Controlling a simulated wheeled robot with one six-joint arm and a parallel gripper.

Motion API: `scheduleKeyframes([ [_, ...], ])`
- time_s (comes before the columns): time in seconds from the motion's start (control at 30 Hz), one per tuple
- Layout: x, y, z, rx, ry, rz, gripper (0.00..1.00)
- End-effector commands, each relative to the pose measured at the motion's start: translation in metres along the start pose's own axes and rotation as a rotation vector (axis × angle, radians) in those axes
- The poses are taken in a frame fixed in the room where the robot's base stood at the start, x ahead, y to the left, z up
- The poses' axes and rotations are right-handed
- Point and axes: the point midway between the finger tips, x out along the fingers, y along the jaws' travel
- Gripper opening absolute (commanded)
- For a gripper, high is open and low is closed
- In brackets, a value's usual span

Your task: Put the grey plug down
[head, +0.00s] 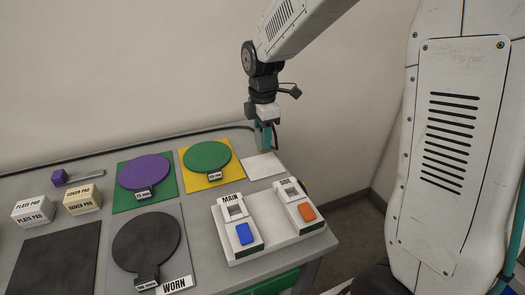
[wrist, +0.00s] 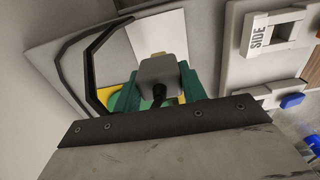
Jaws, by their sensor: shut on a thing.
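My gripper (head: 264,139) hangs at the table's back right corner, above a white square pad (head: 264,166). In the wrist view its green fingers (wrist: 158,98) are shut on the grey plug (wrist: 157,73), a grey block with a dark cable end. The white pad (wrist: 158,36) shows behind the plug there. In the head view the plug cannot be made out at the fingertips. I cannot tell whether it touches the pad.
A white base carries the MAIN socket (head: 236,210) with a blue switch and the SIDE socket (head: 290,188) with an orange switch. A green disc (head: 207,155) on a yellow mat and a purple disc (head: 145,171) lie left of the pad. A dark cable (wrist: 90,66) loops nearby.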

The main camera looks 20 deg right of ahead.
Motion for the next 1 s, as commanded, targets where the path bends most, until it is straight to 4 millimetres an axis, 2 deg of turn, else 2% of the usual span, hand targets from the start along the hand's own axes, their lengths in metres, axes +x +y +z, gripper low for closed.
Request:
scheduleKeyframes([
  [0.17,0.014,0.000,0.000,-0.001,0.000,0.000,0.18],
  [0.4,0.045,0.000,-0.001,-0.002,0.000,-0.001,0.18],
  [0.77,0.050,0.000,-0.001,-0.002,0.000,0.001,0.18],
  [0.8,0.050,0.000,-0.001,-0.002,0.000,0.001,0.44],
  [0.87,0.050,0.000,-0.001,-0.002,0.000,0.001,0.61],
  [1.0,0.050,0.000,-0.001,-0.002,0.000,0.001,0.63],
])
